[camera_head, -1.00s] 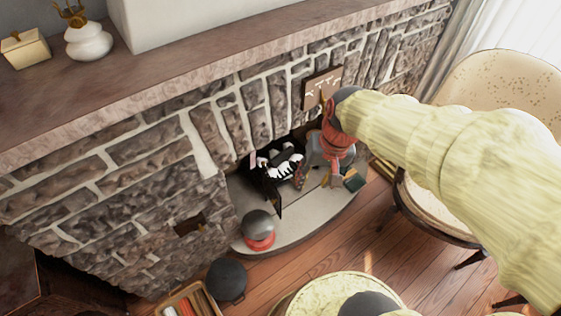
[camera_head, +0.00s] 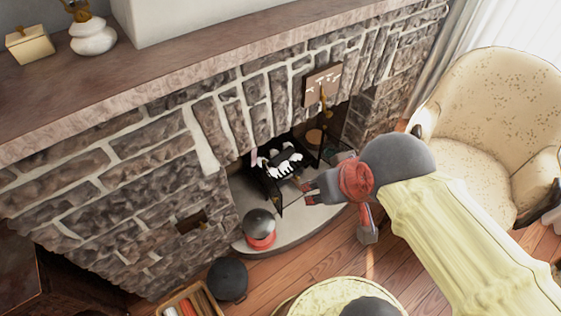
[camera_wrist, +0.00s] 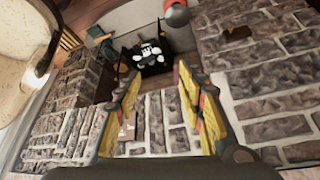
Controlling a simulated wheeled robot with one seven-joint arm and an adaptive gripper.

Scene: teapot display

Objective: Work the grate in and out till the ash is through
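The grate (camera_head: 270,183) is a dark frame in the fireplace opening, with black-and-white pieces heaped in it (camera_head: 287,160). It also shows in the wrist view (camera_wrist: 151,66), beyond my fingertips. My gripper (camera_head: 308,192) is in front of the hearth's right part in the head view, its fingers pointing left toward the grate. In the wrist view my gripper (camera_wrist: 158,70) has two yellow-faced fingers spread apart with nothing between them. I cannot make out a grate handle or any ash.
A dark dome with a red band (camera_head: 260,229) stands on the pale hearth (camera_head: 300,236). A dark round thing (camera_head: 227,279) and an open box (camera_head: 205,300) lie in front. A cream armchair (camera_head: 480,120) stands right. Brick surrounds the opening; a mantel (camera_head: 150,90) overhangs it.

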